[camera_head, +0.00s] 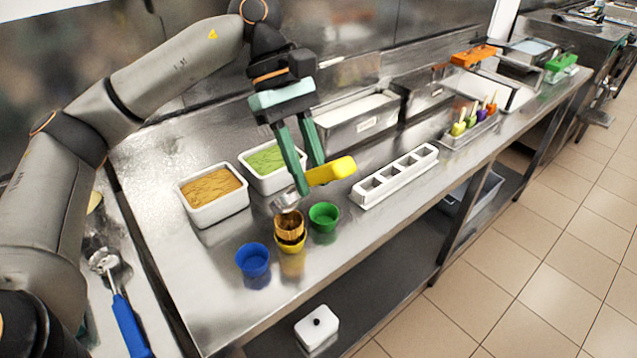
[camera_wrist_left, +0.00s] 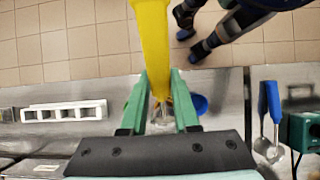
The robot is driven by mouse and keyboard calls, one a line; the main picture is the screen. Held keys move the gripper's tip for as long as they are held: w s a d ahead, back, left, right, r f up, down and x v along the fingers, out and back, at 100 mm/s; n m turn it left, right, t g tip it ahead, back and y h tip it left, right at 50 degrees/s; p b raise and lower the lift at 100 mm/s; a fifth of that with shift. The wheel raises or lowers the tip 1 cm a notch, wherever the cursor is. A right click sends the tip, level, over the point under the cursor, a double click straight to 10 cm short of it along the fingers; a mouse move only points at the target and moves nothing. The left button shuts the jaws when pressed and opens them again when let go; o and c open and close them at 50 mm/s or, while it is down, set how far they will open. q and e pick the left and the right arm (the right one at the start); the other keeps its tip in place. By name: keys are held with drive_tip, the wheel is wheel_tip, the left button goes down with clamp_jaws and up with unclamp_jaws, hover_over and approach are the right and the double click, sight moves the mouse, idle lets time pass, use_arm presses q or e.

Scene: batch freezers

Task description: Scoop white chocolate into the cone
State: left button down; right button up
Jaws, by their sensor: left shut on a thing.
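My left gripper (camera_head: 310,177) is shut on the yellow-handled scoop (camera_head: 331,171); the handle also shows in the left wrist view (camera_wrist_left: 152,40). The metal scoop head (camera_head: 286,200) is just above the brown waffle cone (camera_head: 290,227). I cannot tell whether it touches the rim or what the scoop holds. The cone stands upright in a yellow cup (camera_head: 291,245) on the steel counter. I cannot pick out white chocolate for certain; a long steel bin (camera_head: 357,120) at the back has a pale top. My right gripper is not identifiable.
A green cup (camera_head: 324,217) and a blue cup (camera_head: 253,260) flank the cone. Tubs of orange-brown (camera_head: 213,194) and green (camera_head: 265,163) stuff stand behind. A white slotted holder (camera_head: 396,176) lies right. A blue-handled scoop (camera_head: 128,325) lies at the left. The counter's front edge is close.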

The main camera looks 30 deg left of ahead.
use_arm(q)
drive_tip(key=shift+w+a+r+g+h, duration=0.25)
drive_tip(key=shift+w+a+h, duration=0.05)
drive_tip(key=shift+a+h, duration=0.4)
drive_tip(key=shift+w+a+r+g+h, duration=0.3)
drive_tip(key=shift+a+h, duration=0.35)
drive_tip(key=shift+a, duration=0.1)
drive_tip(key=shift+w+a+r+g+h, duration=0.25)
drive_tip(key=shift+w+a+h, duration=0.05)
drive_tip(key=shift+a+h, duration=0.4)
